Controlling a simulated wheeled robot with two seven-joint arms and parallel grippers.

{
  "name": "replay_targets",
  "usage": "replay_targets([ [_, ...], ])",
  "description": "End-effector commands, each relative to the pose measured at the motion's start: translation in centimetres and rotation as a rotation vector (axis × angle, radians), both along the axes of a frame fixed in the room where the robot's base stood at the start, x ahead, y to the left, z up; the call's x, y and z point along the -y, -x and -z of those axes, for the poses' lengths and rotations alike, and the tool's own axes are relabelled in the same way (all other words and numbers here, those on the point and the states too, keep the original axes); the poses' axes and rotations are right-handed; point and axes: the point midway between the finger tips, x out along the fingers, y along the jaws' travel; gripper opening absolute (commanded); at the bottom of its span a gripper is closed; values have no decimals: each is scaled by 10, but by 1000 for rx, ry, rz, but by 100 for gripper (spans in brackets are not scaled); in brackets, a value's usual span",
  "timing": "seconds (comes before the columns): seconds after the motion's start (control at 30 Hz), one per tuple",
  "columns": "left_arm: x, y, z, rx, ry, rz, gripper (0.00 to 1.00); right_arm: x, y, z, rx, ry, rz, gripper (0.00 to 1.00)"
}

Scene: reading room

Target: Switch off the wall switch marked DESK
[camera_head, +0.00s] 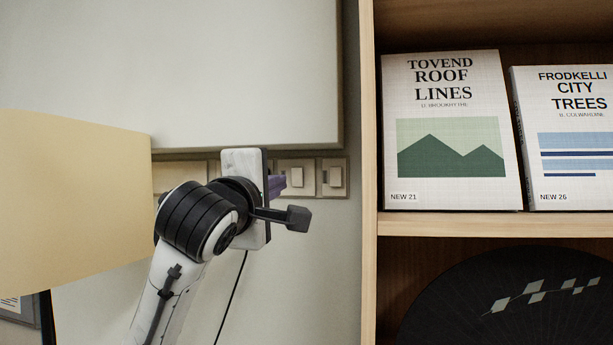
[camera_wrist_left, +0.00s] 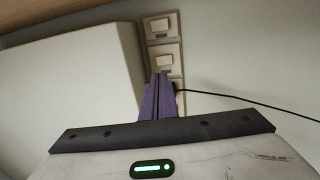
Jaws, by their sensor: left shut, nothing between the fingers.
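A row of wall switches (camera_head: 296,176) runs along a beige strip on the wall, partly hidden behind my left arm. The rightmost switch (camera_head: 336,177) shows clear of the gripper. In the left wrist view, switch plates (camera_wrist_left: 160,27) line up beyond the fingers, with small grey marks too small to read. I cannot tell which switch is marked DESK. My left gripper (camera_head: 277,185) has purple fingers, shut and empty, pointing at the strip. In the left wrist view the closed fingertips (camera_wrist_left: 160,76) overlap a plate (camera_wrist_left: 166,60) and partly hide the one below it. Contact cannot be told.
A large pale panel (camera_head: 170,70) juts out just above the switches. A beige sheet-like surface (camera_head: 75,205) stands at the left. A wooden shelf (camera_head: 480,225) with books (camera_head: 455,130) is close on the right. A thin black cable (camera_head: 232,290) hangs below the gripper.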

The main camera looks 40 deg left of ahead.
Motion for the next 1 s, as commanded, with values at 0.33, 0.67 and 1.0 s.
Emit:
replay_targets([
  [0.33,-5,-10,-2,-4,-1,0,0,-1,18,7,-40,2,-3,42],
  [0.67,-37,-66,-13,-7,-2,-4,0,-1,8,-20,-19,0,-3,42],
  [1.0,-63,-114,-20,-3,-2,-1,0,-1,7,-44,-15,0,-3,42],
])
